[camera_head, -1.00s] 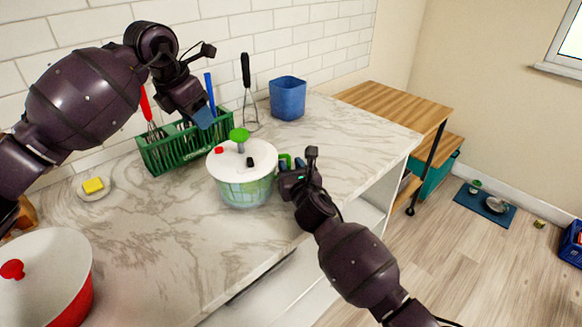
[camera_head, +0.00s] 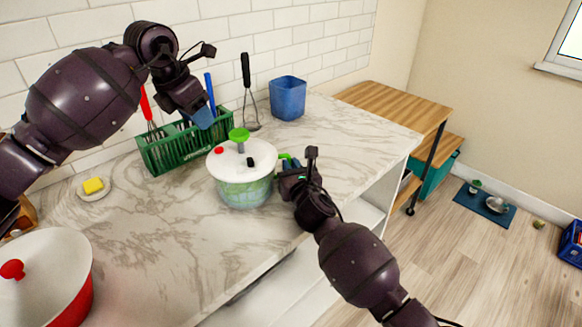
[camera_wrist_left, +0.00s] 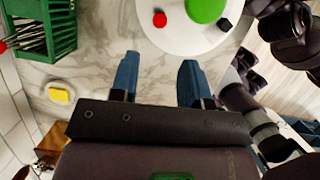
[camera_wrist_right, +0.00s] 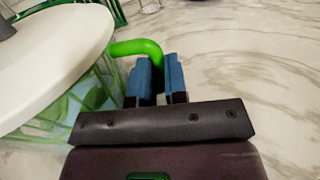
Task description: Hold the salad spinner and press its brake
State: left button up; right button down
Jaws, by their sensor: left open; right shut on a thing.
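The salad spinner (camera_head: 246,187) stands upright on the counter, with a clear green-patterned bowl and a white lid (camera_head: 228,164). The lid carries a green knob (camera_head: 239,134), a red button (camera_head: 219,151) and a black button (camera_head: 251,162); which one is the brake is not clear. My right gripper (camera_head: 287,165) is shut on the spinner's green side handle (camera_wrist_right: 137,47). My left gripper (camera_head: 205,119) is open and empty, raised above and to the left of the lid. In the left wrist view the red button (camera_wrist_left: 159,19) lies beyond its fingertips.
A green utensil rack (camera_head: 185,147) stands behind the spinner, against the tiled wall. A blue container (camera_head: 288,98) is at the back right. A yellow item on a small plate (camera_head: 94,195) and a red pot with a white lid (camera_head: 55,265) are at the left. The counter in front is clear.

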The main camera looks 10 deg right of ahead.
aim_at(219, 149)
pick_arm(q)
jog(key=shift+r, duration=0.2)
jog(key=c, duration=0.3)
jog(key=shift+w+d+r+t, duration=0.15)
jog(key=shift+d+r, duration=0.15)
jog(key=shift+r, duration=0.3)
jog(key=shift+d+r+t, duration=0.15)
jog(key=shift+d+r, duration=0.15)
jog(key=shift+r, duration=0.3)
grip_shut()
jog(key=shift+w+d+f+m+y, duration=0.45)
jog(key=shift+f+m, duration=1.05)
jog(key=shift+m, duration=2.65)
jog(key=shift+w+d+f+m+y, duration=0.15)
jog(key=shift+f+m+y, duration=0.9)
jog(key=shift+m, duration=3.15)
jog(key=shift+w+d+f+m+y, duration=0.1)
jog(key=shift+w+d+f+m, duration=0.25)
jog(key=shift+f+m, duration=2.7)
notch_tip(219, 149, up, 2)
jog(key=shift+a+r+m, duration=0.1)
jog(key=shift+r+m, duration=0.05)
jog(key=shift+m, duration=0.95)
